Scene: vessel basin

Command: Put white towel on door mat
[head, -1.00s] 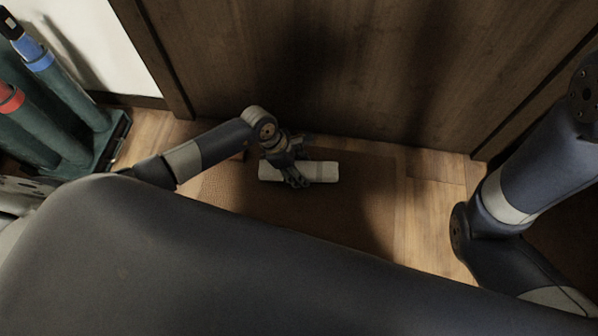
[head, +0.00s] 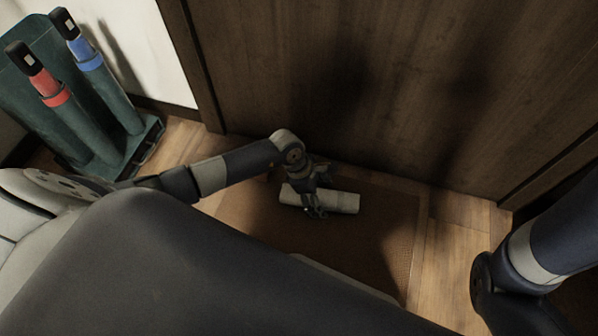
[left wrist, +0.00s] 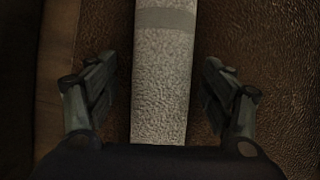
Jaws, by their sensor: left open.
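The white towel (head: 338,202), a rolled cylinder with a grey band, lies on the brown door mat (head: 385,232) near the door in the head view. My left gripper (head: 316,208) is over the towel's left part. In the left wrist view the towel (left wrist: 160,85) runs between the two open fingers of the left gripper (left wrist: 160,100), with a gap on each side. The door mat (left wrist: 275,60) shows around it as dark textured brown. My right arm (head: 535,250) is at the right edge; its gripper is out of view.
A dark wooden door (head: 350,90) stands just behind the mat. A green rack (head: 85,120) with red and blue handled items stands at the left. Wood floor (head: 450,250) is bare to the right of the mat.

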